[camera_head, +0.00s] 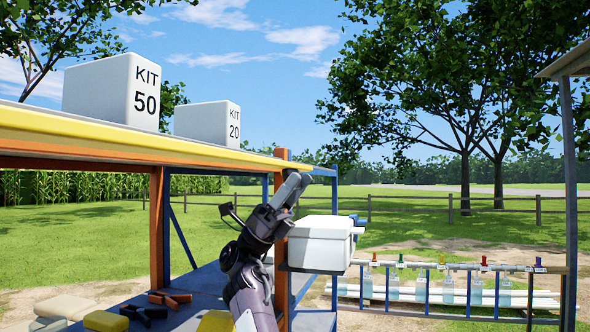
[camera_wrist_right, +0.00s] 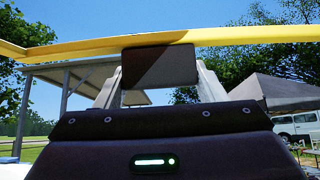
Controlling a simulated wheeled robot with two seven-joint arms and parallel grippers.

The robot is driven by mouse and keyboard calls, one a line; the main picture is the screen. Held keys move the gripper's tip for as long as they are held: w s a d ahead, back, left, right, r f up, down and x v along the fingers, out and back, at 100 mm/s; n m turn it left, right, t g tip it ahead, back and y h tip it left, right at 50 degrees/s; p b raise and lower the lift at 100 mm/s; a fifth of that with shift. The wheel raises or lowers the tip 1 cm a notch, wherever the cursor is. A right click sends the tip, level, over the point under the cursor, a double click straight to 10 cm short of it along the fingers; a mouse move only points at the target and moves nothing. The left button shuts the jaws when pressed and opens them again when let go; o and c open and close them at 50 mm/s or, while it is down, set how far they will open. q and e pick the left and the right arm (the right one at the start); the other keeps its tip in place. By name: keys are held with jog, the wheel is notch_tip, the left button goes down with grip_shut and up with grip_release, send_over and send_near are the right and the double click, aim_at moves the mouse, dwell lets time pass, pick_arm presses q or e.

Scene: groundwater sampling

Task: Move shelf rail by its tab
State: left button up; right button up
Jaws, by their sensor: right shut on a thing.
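The yellow shelf rail (camera_head: 130,138) runs along the front edge of the top shelf in the head view, from the left edge toward the orange post. It crosses the top of the right wrist view (camera_wrist_right: 90,44). A dark flat tab (camera_wrist_right: 158,66) hangs below the rail, between the grey fingers of my right gripper (camera_wrist_right: 158,82). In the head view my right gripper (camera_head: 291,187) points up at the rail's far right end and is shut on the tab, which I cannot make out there. My left gripper is out of view.
White boxes marked KIT 50 (camera_head: 110,90) and KIT 20 (camera_head: 207,123) stand on the top shelf. An orange post (camera_head: 281,225) and a white cooler-like box (camera_head: 319,243) are close to my right gripper. Tools and yellow items lie on the blue lower shelf (camera_head: 205,285).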

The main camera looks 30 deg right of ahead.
jog(key=shift+w+a+f+t+y+p, duration=0.2)
jog(key=shift+t+y+p, duration=0.2)
jog(key=shift+t+p, duration=0.15)
jog(key=o, duration=1)
jog(key=shift+c, duration=0.2)
jog(key=o, duration=0.4)
jog(key=shift+w+f, duration=0.1)
jog(key=shift+f, duration=0.05)
jog(key=shift+f, duration=0.1)
